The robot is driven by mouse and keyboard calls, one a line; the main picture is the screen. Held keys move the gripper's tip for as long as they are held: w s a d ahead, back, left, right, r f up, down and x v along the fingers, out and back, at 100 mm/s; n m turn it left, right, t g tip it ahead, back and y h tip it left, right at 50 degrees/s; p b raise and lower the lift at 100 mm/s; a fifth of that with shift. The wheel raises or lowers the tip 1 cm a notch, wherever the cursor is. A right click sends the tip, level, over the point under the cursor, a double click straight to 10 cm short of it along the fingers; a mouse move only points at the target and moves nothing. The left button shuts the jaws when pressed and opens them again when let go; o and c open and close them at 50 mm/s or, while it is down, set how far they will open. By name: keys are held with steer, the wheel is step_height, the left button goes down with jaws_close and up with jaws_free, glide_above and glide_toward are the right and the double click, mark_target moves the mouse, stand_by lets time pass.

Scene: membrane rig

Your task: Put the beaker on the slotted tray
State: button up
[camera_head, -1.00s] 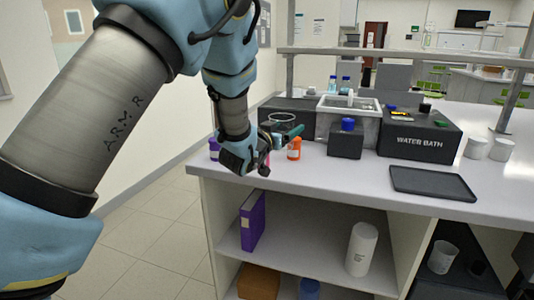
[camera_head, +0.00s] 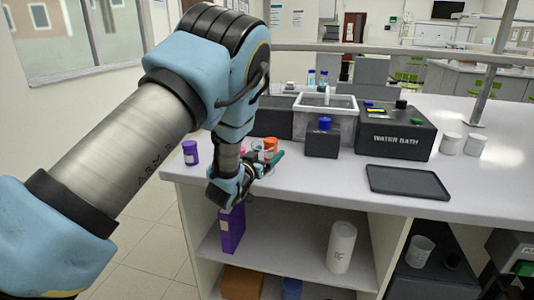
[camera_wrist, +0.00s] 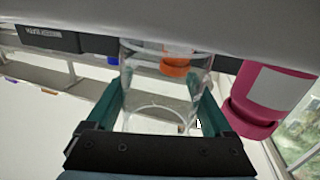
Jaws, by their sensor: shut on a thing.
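The clear glass beaker (camera_wrist: 142,82) stands between the two teal fingers of my gripper (camera_wrist: 160,100) in the wrist view. My gripper is shut on it. In the head view my gripper (camera_head: 268,165) is over the left front edge of the bench, and my arm and hand mostly hide the beaker there. A flat dark tray with a raised rim (camera_head: 408,182) lies on the bench to the right, well apart from my gripper. It looks empty; I cannot make out slots in it.
A pink bottle (camera_wrist: 270,95) and an orange bottle (camera_wrist: 175,66) are close to my gripper. A purple bottle (camera_head: 191,153) stands left. The water bath (camera_head: 395,132) and a dark box with a blue knob (camera_head: 322,143) are behind. Bench between my gripper and the tray is clear.

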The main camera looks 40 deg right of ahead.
steer(key=shift+f, duration=0.3)
steer(key=shift+f, duration=0.1)
steer(key=o, duration=1.2)
steer(key=shift+c, duration=0.2)
steer(key=shift+a, duration=0.1)
steer(key=b+v, duration=0.4)
steer(key=v, duration=0.8)
steer(key=shift+b, duration=0.3)
